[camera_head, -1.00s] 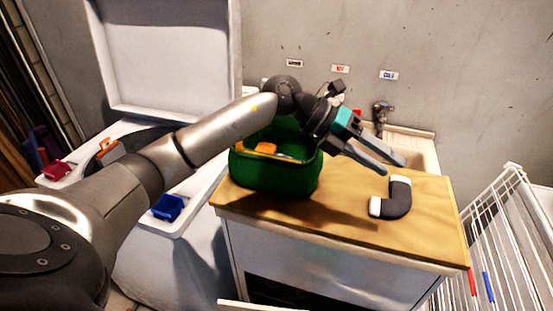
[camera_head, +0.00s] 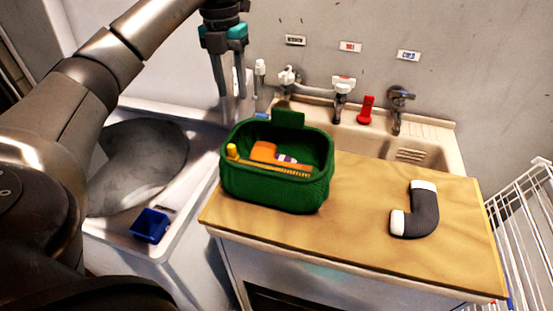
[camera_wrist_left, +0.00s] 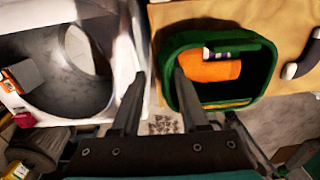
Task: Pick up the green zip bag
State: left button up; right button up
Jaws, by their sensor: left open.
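The green zip bag (camera_head: 270,190) stands open-topped on the wooden counter beside the sink, with a flap raised at its back. An orange item and a yellow strip lie inside it. My left gripper (camera_head: 232,95) points down, open and empty, above and behind the bag's left end in the head view. In the left wrist view the gripper (camera_wrist_left: 159,78) has its right finger overlapping the left rim of the bag (camera_wrist_left: 257,50), while its left finger is over the washer side. Whether that finger touches the rim cannot be told. My right gripper is not in view.
A dark pipe elbow with white ends (camera_head: 424,212) lies on the wooden counter (camera_head: 350,240) at right. The sink (camera_head: 430,150) with taps is behind. An open washer (camera_head: 195,150) with a blue scoop (camera_head: 150,225) is at left. A white rack (camera_head: 525,225) stands far right.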

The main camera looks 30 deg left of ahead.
aim_at(241, 135)
pick_arm(q)
jog(key=f, duration=0.3)
jog(key=f+b, duration=0.1)
jog(key=f, duration=0.5)
jog(key=shift+s+d, duration=0.1)
jog(key=shift+d, duration=0.3)
jog(key=f, duration=0.1)
jog(key=f+b, duration=0.1)
jog(key=f, duration=0.1)
jog(key=shift+d+f, duration=0.2)
jog(key=shift+f, duration=0.5)
pick_arm(e)
jog(key=f, duration=0.1)
jog(key=s+f, duration=0.1)
jog(key=f, duration=0.1)
pick_arm(q)
jog(key=c, duration=0.4)
grip_shut()
pick_arm(e)
jog(key=shift+d, duration=0.3)
